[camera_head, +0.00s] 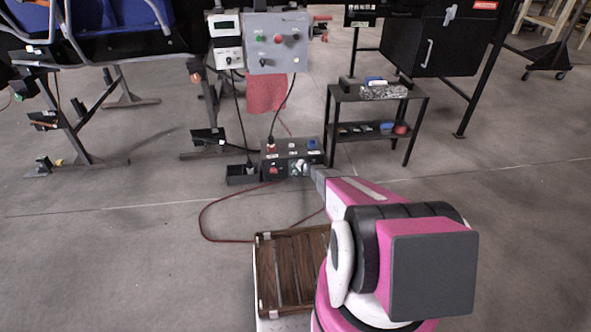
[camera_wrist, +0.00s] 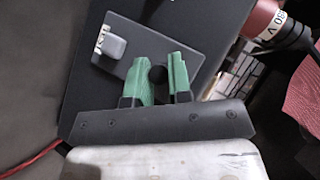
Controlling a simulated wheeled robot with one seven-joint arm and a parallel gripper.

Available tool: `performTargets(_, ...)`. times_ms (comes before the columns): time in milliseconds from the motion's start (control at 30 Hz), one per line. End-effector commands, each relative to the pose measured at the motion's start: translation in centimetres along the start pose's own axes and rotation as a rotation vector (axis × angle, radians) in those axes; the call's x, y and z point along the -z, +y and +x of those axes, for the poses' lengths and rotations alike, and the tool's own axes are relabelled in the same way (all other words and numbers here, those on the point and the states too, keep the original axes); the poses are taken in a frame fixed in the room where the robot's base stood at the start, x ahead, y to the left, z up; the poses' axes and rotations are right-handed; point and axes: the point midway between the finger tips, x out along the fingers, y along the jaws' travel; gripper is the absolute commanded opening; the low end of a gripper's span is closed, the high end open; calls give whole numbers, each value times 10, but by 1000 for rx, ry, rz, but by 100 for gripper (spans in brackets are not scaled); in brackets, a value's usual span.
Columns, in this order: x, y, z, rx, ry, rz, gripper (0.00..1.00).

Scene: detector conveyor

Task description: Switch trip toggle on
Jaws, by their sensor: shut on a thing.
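The dark control box (camera_head: 292,148) stands on the floor beyond my arm in the head view. In the wrist view, a grey plate (camera_wrist: 127,38) is on its dark face. The trip toggle, seen as a dark round knob (camera_wrist: 157,74), sits on this plate between the green fingertips of my gripper (camera_wrist: 159,78). The fingers are closed around it. Its lever position cannot be told. In the head view, my gripper (camera_head: 300,169) is small at the front of the box, and the toggle is not clear there.
A light grey block (camera_wrist: 114,47) with a small label is on the same plate, left of the fingers. A red plug (camera_wrist: 261,20) is at upper right. A black shelf (camera_head: 376,95) stands right of the box; a red cable (camera_head: 203,222) lies on the floor. A wooden crate (camera_head: 262,270) is nearer.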

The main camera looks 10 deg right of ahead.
Motion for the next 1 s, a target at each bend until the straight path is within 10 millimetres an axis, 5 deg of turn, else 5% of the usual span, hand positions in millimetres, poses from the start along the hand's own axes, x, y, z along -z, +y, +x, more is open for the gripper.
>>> performTargets(967, 4, -5, -2, -123, -107, 105, 0)
performTargets(1000, 4, -5, -2, -122, -107, 104, 29)
